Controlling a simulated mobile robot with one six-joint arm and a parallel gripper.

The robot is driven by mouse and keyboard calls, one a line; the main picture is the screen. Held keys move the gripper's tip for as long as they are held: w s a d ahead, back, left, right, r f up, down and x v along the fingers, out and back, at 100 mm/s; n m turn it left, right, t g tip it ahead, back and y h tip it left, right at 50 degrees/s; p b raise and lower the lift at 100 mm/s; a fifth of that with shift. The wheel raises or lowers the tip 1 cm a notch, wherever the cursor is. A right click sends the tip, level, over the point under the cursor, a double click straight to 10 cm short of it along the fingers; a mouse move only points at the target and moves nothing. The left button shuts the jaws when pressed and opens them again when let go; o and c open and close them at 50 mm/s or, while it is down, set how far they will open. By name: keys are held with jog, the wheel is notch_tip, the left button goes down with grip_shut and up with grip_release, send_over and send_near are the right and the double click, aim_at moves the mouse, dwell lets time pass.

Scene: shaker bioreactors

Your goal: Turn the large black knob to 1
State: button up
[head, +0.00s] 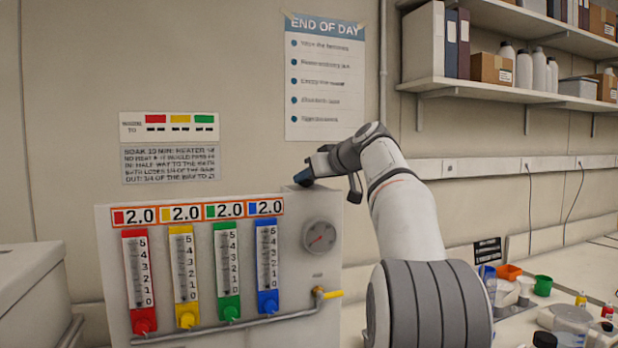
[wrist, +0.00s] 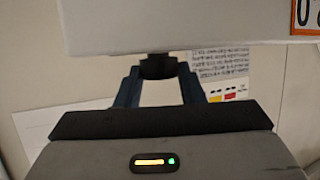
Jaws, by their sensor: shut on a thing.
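The black knob (wrist: 158,67) shows in the wrist view between the two blue fingers of my gripper (wrist: 160,76), against the edge of the pale panel box. My gripper is shut on it.
Red, yellow, green and blue flow tubes (head: 267,268), a round gauge (head: 320,237) and a yellow-handled valve (head: 331,294) are on the panel front. Notices hang on the wall behind. Cups and bottles (head: 543,285) stand on the bench at right.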

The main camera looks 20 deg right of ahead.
jog(key=shift+n+y, duration=0.3)
jog(key=shift+y, duration=0.1)
jog(key=o, duration=1)
jog(key=shift+d, duration=0.1)
jog(key=b+v, duration=0.1)
jog(key=v, duration=0.6)
jog(key=shift+s+d+r, duration=0.15)
jog(key=shift+s+r, duration=0.05)
jog(key=shift+s, duration=0.1)
